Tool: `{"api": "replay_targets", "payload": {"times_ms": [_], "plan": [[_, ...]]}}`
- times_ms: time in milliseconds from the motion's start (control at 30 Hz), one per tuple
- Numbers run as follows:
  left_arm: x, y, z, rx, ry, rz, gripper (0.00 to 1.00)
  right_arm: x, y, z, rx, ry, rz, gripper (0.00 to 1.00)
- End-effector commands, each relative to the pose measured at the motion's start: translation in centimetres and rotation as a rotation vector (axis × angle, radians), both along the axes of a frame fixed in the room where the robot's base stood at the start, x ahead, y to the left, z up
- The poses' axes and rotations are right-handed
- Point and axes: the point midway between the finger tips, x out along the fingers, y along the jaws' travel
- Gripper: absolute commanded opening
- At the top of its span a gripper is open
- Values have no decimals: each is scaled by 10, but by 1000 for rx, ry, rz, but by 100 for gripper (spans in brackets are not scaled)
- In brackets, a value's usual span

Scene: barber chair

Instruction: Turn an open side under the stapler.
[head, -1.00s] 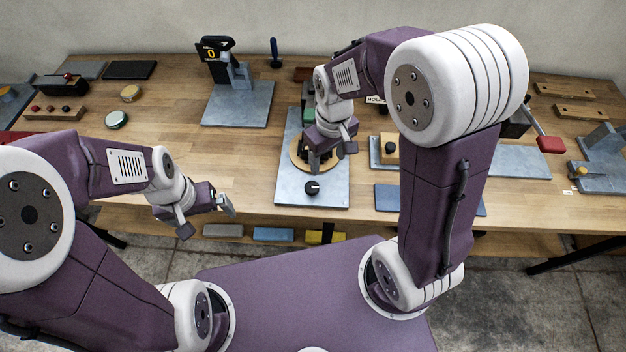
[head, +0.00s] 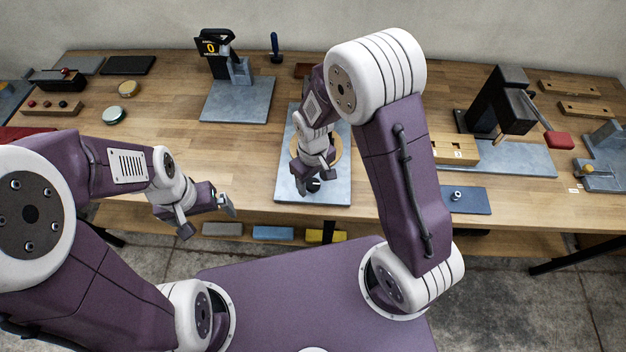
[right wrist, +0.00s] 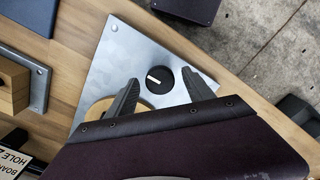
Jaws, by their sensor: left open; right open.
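A grey metal plate (head: 284,188) on the bench holds a round wooden disc (head: 338,150), mostly hidden behind my right arm. A black round knob (head: 313,186) is at the plate's front. In the right wrist view the knob (right wrist: 160,79) has a white mark, and part of the disc (right wrist: 94,113) shows. My right gripper (head: 311,179) is open above the knob. In the right wrist view its fingers (right wrist: 163,93) point at the knob from either side, apparently not closed on it. My left gripper (head: 207,220) is open and empty before the bench. The stapler is not clearly visible behind my arm.
A black press (head: 500,100) with a red-tipped lever stands right, with a wooden block (head: 452,150) by it. A blue-grey plate (head: 466,199) lies at the front edge. A stand with a "0" display (head: 211,46) is back left. Clear bench lies left of the plate.

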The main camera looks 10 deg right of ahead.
Motion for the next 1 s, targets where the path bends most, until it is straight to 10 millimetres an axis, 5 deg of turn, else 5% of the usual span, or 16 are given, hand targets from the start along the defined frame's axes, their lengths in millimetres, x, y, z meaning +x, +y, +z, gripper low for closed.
{"api": "replay_targets", "payload": {"times_ms": [100,300,667,1000], "plan": [[0,0,0,0,0,0,100,0,0,0,0,0,0,55],[0,0,0,0,0,0,100,0,0,0,0,0,0,0],[0,0,3,0,0,0,100,0,0,1,0,-1,64,0],[0,0,13,0,0,0,100,0,0,2,0,0,331,0]]}}
